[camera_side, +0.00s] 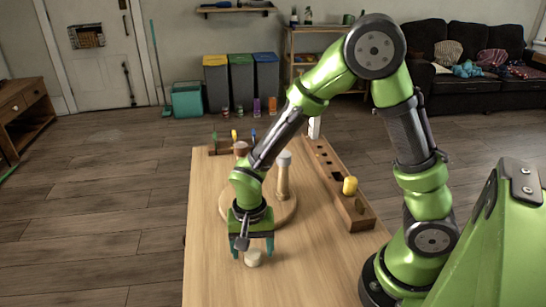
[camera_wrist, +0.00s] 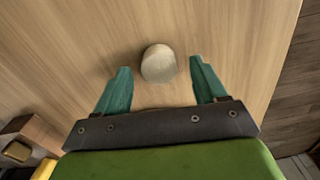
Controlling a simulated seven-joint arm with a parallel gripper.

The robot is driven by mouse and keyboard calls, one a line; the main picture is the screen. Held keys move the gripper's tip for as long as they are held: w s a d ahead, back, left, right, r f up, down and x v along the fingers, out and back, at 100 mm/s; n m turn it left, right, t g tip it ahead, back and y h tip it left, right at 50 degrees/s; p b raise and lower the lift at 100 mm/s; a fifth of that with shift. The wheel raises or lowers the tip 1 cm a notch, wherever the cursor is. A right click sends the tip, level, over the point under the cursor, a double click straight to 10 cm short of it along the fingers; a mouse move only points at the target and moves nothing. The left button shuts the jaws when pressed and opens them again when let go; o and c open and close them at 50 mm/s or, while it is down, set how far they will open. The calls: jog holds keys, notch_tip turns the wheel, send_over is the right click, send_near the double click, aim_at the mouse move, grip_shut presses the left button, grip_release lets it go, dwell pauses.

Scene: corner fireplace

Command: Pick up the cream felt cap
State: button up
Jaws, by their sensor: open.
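The cream felt cap (camera_side: 253,258) is a small pale round piece on the bare wooden table, near its front left part in the side view. It also shows in the wrist view (camera_wrist: 158,64), apart from both fingers and slightly beyond the line between their tips. My gripper (camera_side: 252,254) is open and empty, pointing down over the cap, with its two teal fingers on either side. In the wrist view my gripper (camera_wrist: 160,70) has one fingertip left and one right of the cap. I cannot tell the exact height of the fingertips above the table.
A round wooden board (camera_side: 288,212) with a tall pale-topped piece (camera_side: 284,175) stands behind my gripper. A long wooden rack (camera_side: 335,185) with a yellow piece (camera_side: 350,186) lies along the right. A small rack with coloured handles (camera_side: 222,151) is at the far edge. Table around the cap is clear.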

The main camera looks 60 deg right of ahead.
aim_at(251, 249)
jog(key=c, duration=0.9)
jog(key=shift+r, duration=0.15)
notch_tip(251, 249, up, 10)
jog(key=w+d+r+m, duration=0.3)
jog(key=r, duration=0.1)
jog(key=w+d+r+m, duration=0.2)
jog(key=d+r+m, duration=0.1)
jog(key=r+m, duration=0.1)
jog(key=w+d+r+m, duration=0.3)
jog(key=r, duration=0.1)
jog(key=shift+w+d+r+m, duration=0.1)
jog(key=shift+w+r+m, duration=0.25)
jog(key=shift+r+m, duration=0.05)
